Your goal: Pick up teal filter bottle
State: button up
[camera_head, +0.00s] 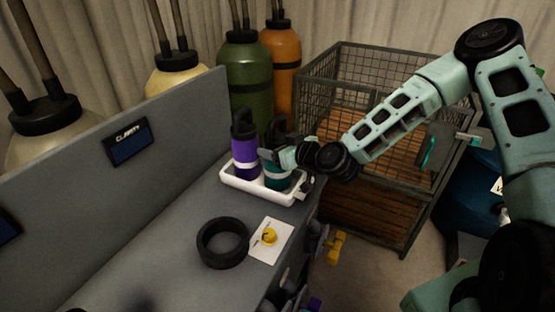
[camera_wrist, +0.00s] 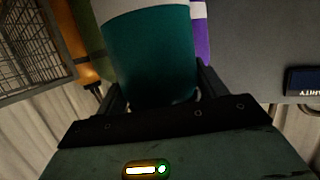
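The teal filter bottle (camera_head: 277,182) stands upright in a white tray (camera_head: 262,193) on the grey counter, at the tray's right side. It has a dark top and a pale band, partly hidden by my gripper (camera_head: 279,156). A purple bottle (camera_head: 244,151) with a dark top stands at its left in the same tray. In the wrist view the teal bottle (camera_wrist: 150,55) fills the space between my two fingers, one on each side. I see no clear gap, but contact cannot be made out.
A black ring (camera_head: 222,243) and a white card with a yellow knob (camera_head: 269,237) lie on the counter in front of the tray. A grey panel (camera_head: 140,130) rises behind. A wire cage (camera_head: 375,130) stands to the right. Large green (camera_head: 246,75) and orange (camera_head: 283,50) containers stand behind.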

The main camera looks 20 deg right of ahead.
jog(key=c, duration=0.6)
jog(key=shift+r, duration=0.1)
